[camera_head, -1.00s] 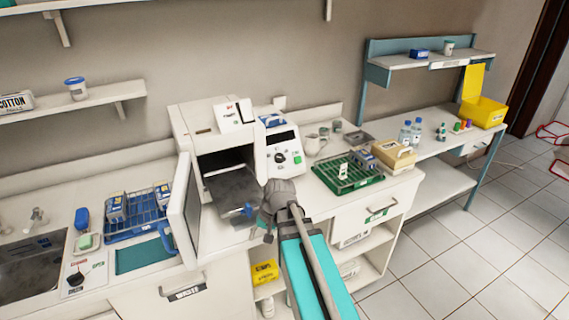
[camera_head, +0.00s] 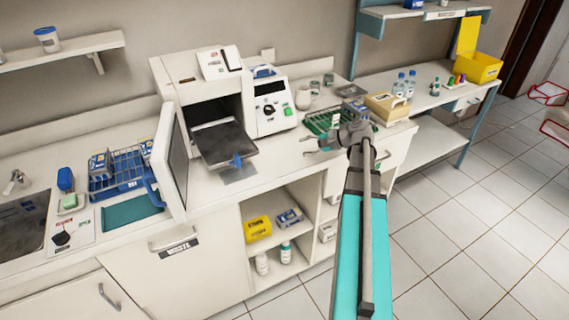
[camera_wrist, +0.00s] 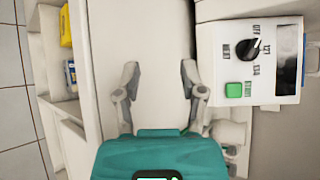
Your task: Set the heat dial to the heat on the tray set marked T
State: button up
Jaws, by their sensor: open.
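The heat dial is a black knob (camera_wrist: 249,48) on the white steriliser's front panel; it also shows in the head view (camera_head: 268,110). Labels around it include OFF, 121 and 134. Its white mark points to the upper right in the wrist view, near OFF and 121; I cannot tell exactly which. A green button (camera_wrist: 234,90) sits beside it. My gripper (camera_wrist: 159,72) is open and empty, apart from the panel, over the counter front; in the head view (camera_head: 306,146) it is right of and below the dial. I cannot make out a T on any tray set.
The steriliser door (camera_head: 172,160) stands open, with a tray (camera_head: 225,142) sticking out. A blue rack (camera_head: 125,170) with packs stands left. A green rack (camera_head: 318,123) and beige box (camera_head: 388,107) are right, partly behind my arm. A card stands on the steriliser (camera_head: 220,63).

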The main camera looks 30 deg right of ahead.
jog(key=d+m+t, duration=0.1)
jog(key=d, duration=0.2)
jog(key=s+d+r+m+t+b, duration=0.1)
jog(key=d, duration=0.2)
jog(key=d+m+t, duration=0.1)
jog(key=d, duration=0.3)
jog(key=shift+s+d+r+b, duration=0.1)
jog(key=shift+s+r+b, duration=0.2)
jog(key=shift+r, duration=0.1)
jog(key=s+d+r+m+t+b, duration=0.1)
jog(key=s+d+r+m+t, duration=0.2)
jog(key=d, duration=0.7)
jog(key=shift+s+d+m+t+h, duration=0.3)
jog(key=shift+s+d+t, duration=0.15)
jog(key=shift+s, duration=0.35)
jog(key=shift+w+a, duration=0.1)
jog(key=shift+a, duration=0.05)
